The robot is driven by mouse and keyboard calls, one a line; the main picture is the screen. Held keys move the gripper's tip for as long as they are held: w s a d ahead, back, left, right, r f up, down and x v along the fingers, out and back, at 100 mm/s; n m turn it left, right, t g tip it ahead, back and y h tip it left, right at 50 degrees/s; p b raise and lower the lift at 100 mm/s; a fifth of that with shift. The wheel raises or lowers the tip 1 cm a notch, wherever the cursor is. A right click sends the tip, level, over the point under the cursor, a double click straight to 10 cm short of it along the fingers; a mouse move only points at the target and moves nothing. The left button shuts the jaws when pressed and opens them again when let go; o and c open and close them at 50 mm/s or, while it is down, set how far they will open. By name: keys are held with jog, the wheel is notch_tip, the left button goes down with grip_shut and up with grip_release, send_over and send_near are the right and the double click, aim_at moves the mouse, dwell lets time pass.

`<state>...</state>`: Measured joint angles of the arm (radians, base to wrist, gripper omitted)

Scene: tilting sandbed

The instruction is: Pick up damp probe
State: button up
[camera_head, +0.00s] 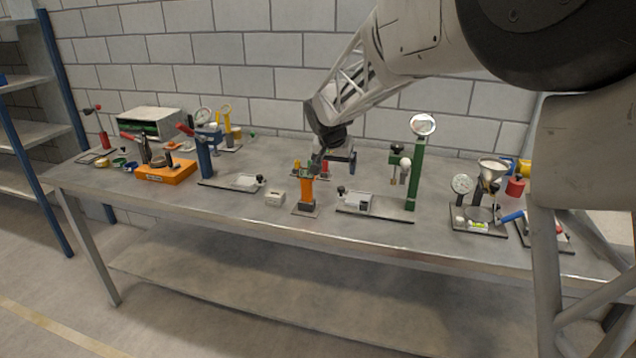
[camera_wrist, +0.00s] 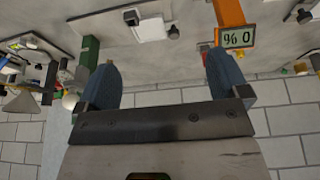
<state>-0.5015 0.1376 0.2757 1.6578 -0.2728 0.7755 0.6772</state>
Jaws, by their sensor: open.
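An orange upright device with a small green-grey digital display (camera_head: 306,189) stands on a small plate near the middle of the bench. It looks like the damp probe, but I cannot be sure. In the wrist view, the orange device (camera_wrist: 230,14) is at the top right, close to the right finger, with dark digits on its display. My gripper (camera_head: 333,160) hangs just behind and above it in the head view. In the wrist view, my gripper (camera_wrist: 163,78) has its two blue-grey fingers wide apart, with nothing between them. Contact with the device cannot be told.
A green post (camera_head: 413,175) with a dial stands right of my gripper. A blue post (camera_head: 204,158) and an orange block (camera_head: 166,173) stand farther left. A funnel stand (camera_head: 492,172) is at the right.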

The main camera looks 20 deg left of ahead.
send_near(305, 185)
jog(key=x, duration=0.2)
jog(key=shift+w+f, duration=0.15)
jog(key=shift+f, duration=0.15)
jog(key=shift+x, duration=1.25)
jog(key=shift+x, duration=2.6)
jog(key=c, duration=1)
